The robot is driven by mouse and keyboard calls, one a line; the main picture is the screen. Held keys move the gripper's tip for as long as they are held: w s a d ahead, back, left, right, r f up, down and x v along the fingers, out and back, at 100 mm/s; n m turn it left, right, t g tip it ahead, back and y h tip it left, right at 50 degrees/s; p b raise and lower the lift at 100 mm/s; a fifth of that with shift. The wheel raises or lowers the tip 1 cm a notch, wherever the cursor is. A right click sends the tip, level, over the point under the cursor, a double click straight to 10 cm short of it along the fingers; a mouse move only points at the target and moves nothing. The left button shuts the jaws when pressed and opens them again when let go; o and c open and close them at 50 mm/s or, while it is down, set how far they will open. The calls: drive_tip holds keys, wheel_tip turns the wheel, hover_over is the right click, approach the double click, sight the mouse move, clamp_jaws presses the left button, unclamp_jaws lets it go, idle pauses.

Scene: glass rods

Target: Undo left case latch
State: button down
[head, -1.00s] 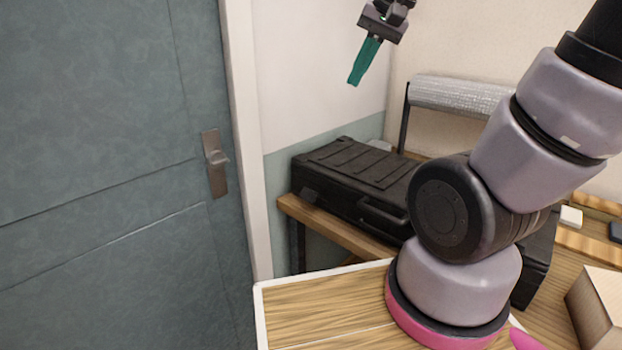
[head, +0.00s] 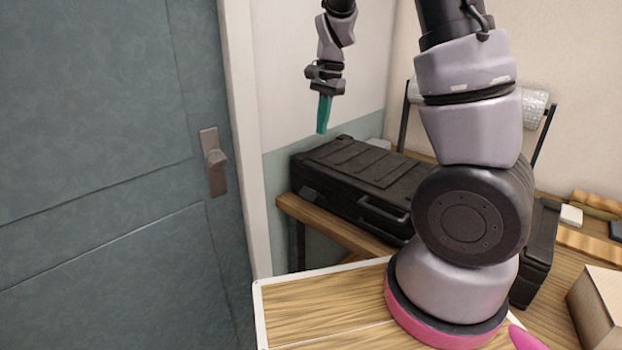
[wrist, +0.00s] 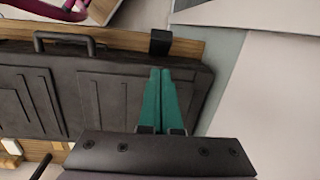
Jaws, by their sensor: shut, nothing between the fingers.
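A black hard case (head: 375,168) lies closed on a wooden table, with its handle (head: 383,212) on the front side. The left latch (head: 309,194) is a small dark piece near the left end of the front. The case (wrist: 110,98) also shows in the wrist view, with a black block that looks like this latch (wrist: 160,43) at its edge. My gripper (head: 321,131) has teal fingers pointing down above the left end of the case, shut and empty. In the wrist view the fingertips (wrist: 161,71) appear just short of the latch. Whether the latch is fastened cannot be told.
A wrapped roll on a black stand (head: 534,105) is behind the case, partly hidden by my arm. A cardboard box (head: 597,310) stands at the right. A grey door (head: 100,180) and the wall are at the left.

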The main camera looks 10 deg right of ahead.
wheel_tip(320, 180, down, 3)
drive_tip(key=w+h, duration=0.1)
drive_tip(key=w, duration=0.1)
approach(305, 197)
drive_tip(key=shift+m, duration=0.3)
drive_tip(key=w+d, duration=0.1)
drive_tip(key=d, duration=0.1)
drive_tip(key=w+d+f, duration=0.1)
drive_tip(key=d, duration=0.1)
drive_tip(key=shift+w+f, duration=0.1)
drive_tip(key=shift+w, duration=0.3)
drive_tip(key=a+f, duration=0.1)
drive_tip(key=s+f, duration=0.1)
drive_tip(key=shift+s+a+f, duration=0.1)
drive_tip(key=shift+a+f, duration=0.25)
drive_tip(key=shift+s+a+f, duration=0.15)
drive_tip(key=shift+a+f, duration=0.1)
drive_tip(key=shift+f, duration=0.1)
drive_tip(key=shift+a, duration=0.1)
drive_tip(key=shift+s+a+f+t+h, duration=0.4)
drive_tip(key=shift+s+a+f+h, duration=0.25)
drive_tip(key=shift+h, duration=0.35)
drive_tip(key=shift+s+a+f, duration=0.15)
drive_tip(key=shift+a+f, duration=0.35)
drive_tip(key=shift+f, duration=0.05)
